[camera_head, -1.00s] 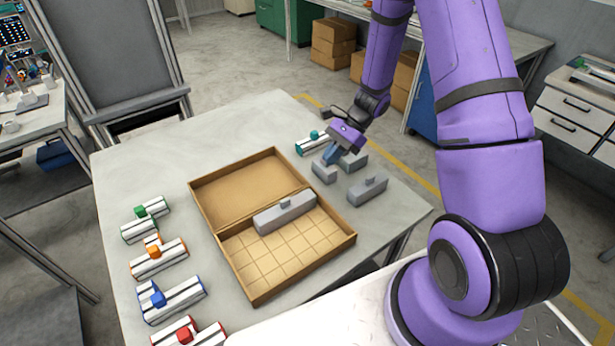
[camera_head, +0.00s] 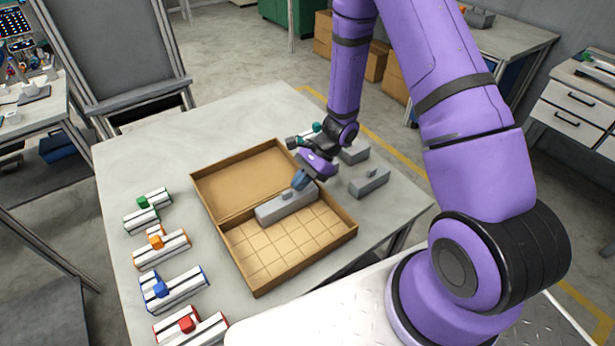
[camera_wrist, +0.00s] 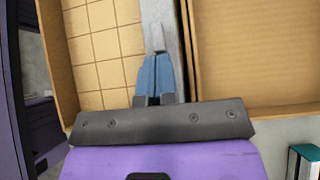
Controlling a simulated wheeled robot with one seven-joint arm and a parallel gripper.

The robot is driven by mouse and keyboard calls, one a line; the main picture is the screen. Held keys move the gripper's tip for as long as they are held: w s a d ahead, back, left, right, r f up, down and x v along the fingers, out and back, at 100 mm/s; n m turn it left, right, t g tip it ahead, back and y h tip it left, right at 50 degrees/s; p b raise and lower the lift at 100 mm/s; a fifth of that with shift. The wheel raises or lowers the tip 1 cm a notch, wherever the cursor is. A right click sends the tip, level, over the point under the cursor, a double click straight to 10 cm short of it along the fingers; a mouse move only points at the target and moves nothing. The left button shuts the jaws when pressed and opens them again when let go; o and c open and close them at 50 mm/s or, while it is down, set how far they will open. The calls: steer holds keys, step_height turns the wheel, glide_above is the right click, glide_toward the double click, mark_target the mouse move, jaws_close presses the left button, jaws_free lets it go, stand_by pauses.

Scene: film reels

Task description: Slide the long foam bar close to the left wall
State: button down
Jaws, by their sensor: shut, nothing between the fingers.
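The long grey foam bar (camera_head: 272,213) lies in the gridded half of an open brown box (camera_head: 306,265), alongside the divider. It carries a small raised knob near its middle, and bare grid floor lies on its near side. My gripper (camera_head: 299,181) is over the bar's far part, with its blue fingers together and nothing between them. In the wrist view, the shut fingers (camera_wrist: 155,72) point along the grey bar (camera_wrist: 172,20) and cover part of it. I cannot tell whether the fingertips touch the bar.
Grey blocks (camera_head: 369,182) stand on the table right of the box, partly behind my arm. Left of the box is a column of striped pieces with green (camera_head: 147,206), orange (camera_head: 160,247), blue (camera_head: 171,287) and red (camera_head: 189,328) blocks. The table's back left is clear.

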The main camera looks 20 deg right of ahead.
mark_target(283, 193)
steer(key=shift+a, duration=0.1)
steer(key=a, duration=0.3)
steer(key=s+a, duration=0.1)
steer(key=a, duration=0.2)
steer(key=s+a, duration=0.1)
steer(key=a, duration=0.2)
steer(key=shift+a, duration=0.3)
steer(key=d, duration=0.3)
steer(key=w+d, duration=0.1)
steer(key=shift+w+d+r, duration=0.1)
steer(key=shift+d+r, duration=0.2)
steer(key=shift+d, duration=0.05)
steer(key=v, duration=0.9)
